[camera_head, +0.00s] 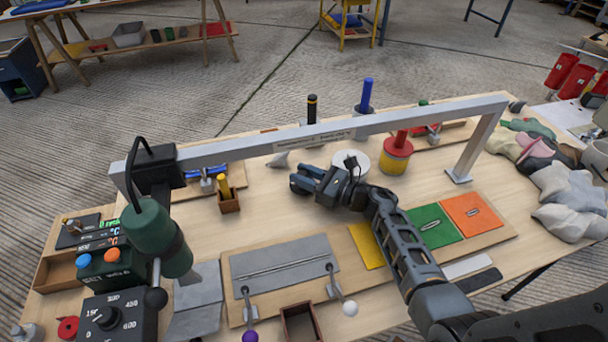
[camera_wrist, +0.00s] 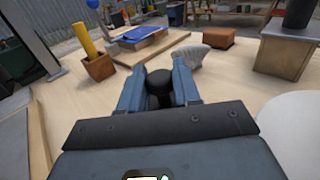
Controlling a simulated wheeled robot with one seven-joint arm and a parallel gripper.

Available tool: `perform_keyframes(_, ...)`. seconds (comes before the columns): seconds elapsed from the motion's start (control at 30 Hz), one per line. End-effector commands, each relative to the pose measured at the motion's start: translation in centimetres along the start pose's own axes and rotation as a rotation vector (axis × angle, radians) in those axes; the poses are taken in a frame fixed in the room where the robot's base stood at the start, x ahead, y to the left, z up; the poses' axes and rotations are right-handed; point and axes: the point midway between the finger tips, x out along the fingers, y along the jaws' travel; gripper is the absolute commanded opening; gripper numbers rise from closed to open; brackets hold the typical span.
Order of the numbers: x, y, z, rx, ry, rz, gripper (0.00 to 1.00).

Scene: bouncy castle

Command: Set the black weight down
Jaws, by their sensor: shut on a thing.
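My gripper (camera_head: 306,180) is low over the middle of the wooden table, below the long grey beam in the head view. In the wrist view, its two blue-grey fingers (camera_wrist: 157,82) are shut on a small black weight (camera_wrist: 159,88) with a rounded top. The weight's lower part is hidden by the gripper body, and I cannot tell whether it touches the table.
A wooden cup with a yellow cylinder (camera_head: 228,200) stands left of my gripper. A grey wedge-like piece (camera_head: 278,160) and a white round drum (camera_head: 350,164) are behind it. The grey beam (camera_head: 330,132) spans overhead. Bare tabletop (camera_head: 280,218) lies in front.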

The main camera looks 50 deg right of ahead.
Motion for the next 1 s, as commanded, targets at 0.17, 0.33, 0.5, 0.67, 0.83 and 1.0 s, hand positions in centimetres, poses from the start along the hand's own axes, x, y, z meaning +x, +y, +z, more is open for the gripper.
perform_keyframes(0.17,0.0,0.0,-0.5,0.000,-0.001,0.001,0.00)
perform_keyframes(0.33,0.0,0.1,-0.9,0.001,0.000,0.001,0.00)
perform_keyframes(0.5,-0.1,0.1,-1.2,0.006,0.004,0.000,0.34)
perform_keyframes(0.67,-0.1,0.2,-1.4,0.008,0.005,0.000,0.49)
perform_keyframes(0.83,-0.2,0.2,-1.5,0.009,0.006,-0.001,0.57)
perform_keyframes(1.0,-0.2,0.3,-1.5,0.010,0.006,-0.001,0.57)
